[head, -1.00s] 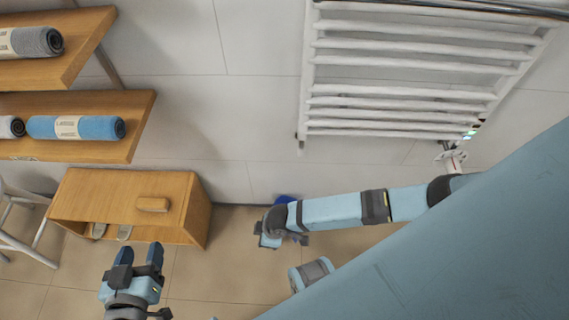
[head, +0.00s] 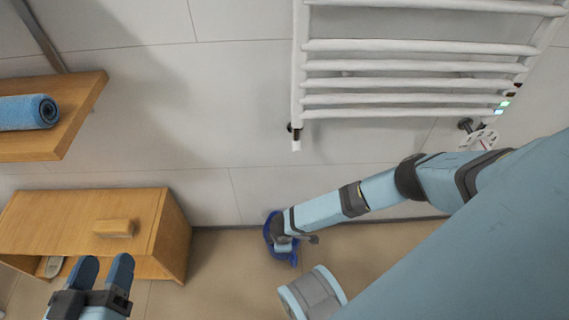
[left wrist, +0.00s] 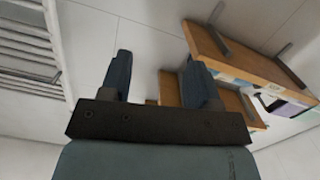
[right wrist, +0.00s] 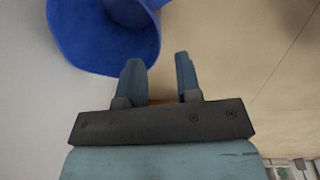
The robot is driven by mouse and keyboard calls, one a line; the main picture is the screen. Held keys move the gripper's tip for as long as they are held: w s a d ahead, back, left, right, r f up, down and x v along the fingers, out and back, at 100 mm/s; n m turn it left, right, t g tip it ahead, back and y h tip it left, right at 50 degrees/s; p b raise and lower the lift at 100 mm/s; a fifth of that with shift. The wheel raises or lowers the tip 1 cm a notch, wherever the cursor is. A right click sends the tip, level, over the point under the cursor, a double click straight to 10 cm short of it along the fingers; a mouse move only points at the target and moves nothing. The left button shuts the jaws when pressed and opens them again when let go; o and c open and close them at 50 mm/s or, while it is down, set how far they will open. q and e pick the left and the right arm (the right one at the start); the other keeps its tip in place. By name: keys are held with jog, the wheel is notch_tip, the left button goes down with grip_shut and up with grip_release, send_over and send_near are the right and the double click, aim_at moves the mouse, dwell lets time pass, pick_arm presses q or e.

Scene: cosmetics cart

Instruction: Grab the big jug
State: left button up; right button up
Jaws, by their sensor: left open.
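A blue jug (head: 270,232) stands on the floor by the wall in the head view, largely hidden behind my right gripper and wrist. In the right wrist view the blue jug (right wrist: 105,35) fills the upper left, cut off by the frame edge. My right gripper (right wrist: 160,75) has its fingers apart with nothing between them, and the jug is just beyond and left of them. My left gripper (head: 102,268) is open and empty at the lower left of the head view, in front of the wooden cabinet. Its fingers (left wrist: 160,75) are apart in the left wrist view.
The wooden cabinet (head: 70,215) stands against the wall at left, below a wooden shelf (head: 75,110) with a rolled blue towel (head: 28,112). A white towel radiator (head: 400,85) hangs on the wall above the jug. Tiled floor (head: 215,280) is clear between cabinet and jug.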

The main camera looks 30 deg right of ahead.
jog(key=f+b, duration=0.1)
jog(key=f, duration=0.1)
jog(key=f+b, duration=0.2)
jog(key=f, duration=0.1)
jog(key=f+b, duration=0.1)
jog(key=f, duration=0.1)
jog(key=shift+w+d+f, duration=0.15)
jog(key=shift+d, duration=0.2)
jog(key=shift+f+b, duration=0.3)
jog(key=shift+b, duration=0.1)
pick_arm(q)
jog(key=w+a+m+t, duration=0.1)
jog(key=w+m+t, duration=0.1)
jog(key=m, duration=0.1)
jog(key=shift+w+a+r+m+h, duration=0.3)
jog(key=shift+w+a+r+h, duration=0.05)
jog(key=shift+r+h, duration=0.05)
pick_arm(e)
grip_shut()
